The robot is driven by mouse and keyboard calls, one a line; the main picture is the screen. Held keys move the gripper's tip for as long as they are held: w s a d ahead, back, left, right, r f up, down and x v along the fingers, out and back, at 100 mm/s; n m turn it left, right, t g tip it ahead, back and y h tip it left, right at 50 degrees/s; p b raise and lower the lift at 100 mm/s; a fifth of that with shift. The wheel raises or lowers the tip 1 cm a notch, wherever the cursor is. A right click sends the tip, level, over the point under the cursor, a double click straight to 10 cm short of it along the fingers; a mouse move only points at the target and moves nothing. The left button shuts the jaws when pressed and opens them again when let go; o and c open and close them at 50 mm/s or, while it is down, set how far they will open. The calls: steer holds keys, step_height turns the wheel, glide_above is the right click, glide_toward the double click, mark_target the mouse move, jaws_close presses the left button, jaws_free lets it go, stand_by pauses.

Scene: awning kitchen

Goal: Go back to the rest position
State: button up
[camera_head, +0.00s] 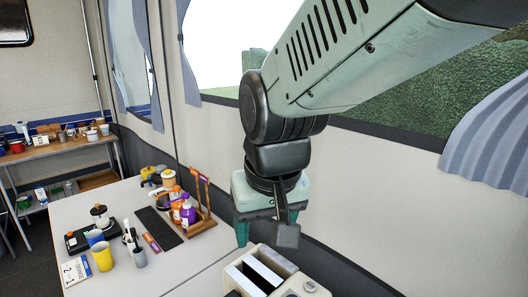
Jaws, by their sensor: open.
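My gripper (265,238) hangs from the arm in the middle of the head view, pointing down, with its fingers apart. No object shows between the fingers. It is just above and behind a cream toaster (312,287) at the bottom edge of the picture. From this view I cannot tell how much gap there is between the fingertips and the toaster. The arm comes in from the upper right and covers part of the window and wall.
A white table (195,262) holds a wooden rack (203,222) with bottles, a dark mat (158,227), a yellow cup (102,256), a utensil holder (139,257) and a calendar card (76,270). A cluttered shelf (60,153) stands far left. A pale wall runs behind the gripper.

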steer(key=s+d+r+m+t+h, duration=0.1)
steer(key=s+d+r, duration=0.4)
steer(key=s+d, duration=0.5)
steer(key=shift+d+m+t, duration=0.6)
steer(key=shift+m+t, duration=0.1)
steer(key=shift+m, duration=0.4)
